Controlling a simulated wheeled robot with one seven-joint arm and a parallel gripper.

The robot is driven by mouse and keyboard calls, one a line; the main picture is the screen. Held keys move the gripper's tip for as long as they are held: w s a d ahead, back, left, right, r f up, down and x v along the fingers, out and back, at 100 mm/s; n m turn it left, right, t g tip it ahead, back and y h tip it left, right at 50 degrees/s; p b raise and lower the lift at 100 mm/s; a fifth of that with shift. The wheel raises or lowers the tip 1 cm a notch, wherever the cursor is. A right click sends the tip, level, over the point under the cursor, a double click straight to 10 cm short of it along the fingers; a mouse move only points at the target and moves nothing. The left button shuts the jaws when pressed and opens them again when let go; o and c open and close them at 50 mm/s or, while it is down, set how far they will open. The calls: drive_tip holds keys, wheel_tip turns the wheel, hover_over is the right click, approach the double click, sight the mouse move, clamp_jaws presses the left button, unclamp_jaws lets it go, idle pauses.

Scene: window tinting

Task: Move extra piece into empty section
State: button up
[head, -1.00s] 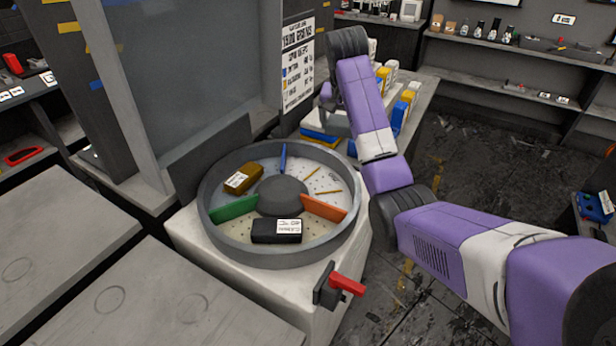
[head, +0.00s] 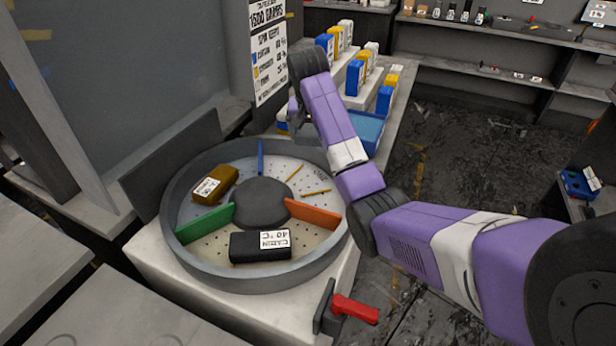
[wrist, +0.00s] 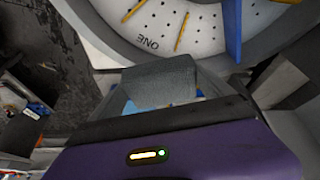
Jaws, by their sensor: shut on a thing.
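A round grey tray (head: 183,258) is split by a green divider (head: 205,223), an orange divider (head: 313,213) and a blue divider (head: 261,157). A brown piece (head: 214,185) lies in the left section. A black piece (head: 260,246) labelled "CABIN 40 °C" lies in the front section. The right rear section is empty, with yellow marks on its perforated floor (head: 302,177). My gripper (head: 299,122) is behind the tray's far rim, partly hidden by my arm. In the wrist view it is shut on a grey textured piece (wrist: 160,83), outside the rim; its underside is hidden.
A blue bin (head: 368,131) and several blue, white and yellow boxes (head: 356,78) stand on the bench behind. A red-handled lever (head: 355,309) sticks out at the tray's front right. A dark panel (head: 172,165) stands along the left rear.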

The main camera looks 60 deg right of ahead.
sight(313, 179)
wheel_tip(313, 179, down, 15)
drive_tip(key=shift+p, duration=0.3)
idle(0.3)
drive_tip(key=o, duration=1.3)
drive_tip(key=shift+f, duration=0.1)
drive_tip(key=shift+o, duration=0.2)
drive_tip(key=shift+a+r, duration=0.15)
drive_tip(key=shift+r, duration=0.35)
drive_tip(key=v, duration=1.1)
drive_tip(key=shift+s+a, duration=0.1)
drive_tip(key=shift+s, duration=0.05)
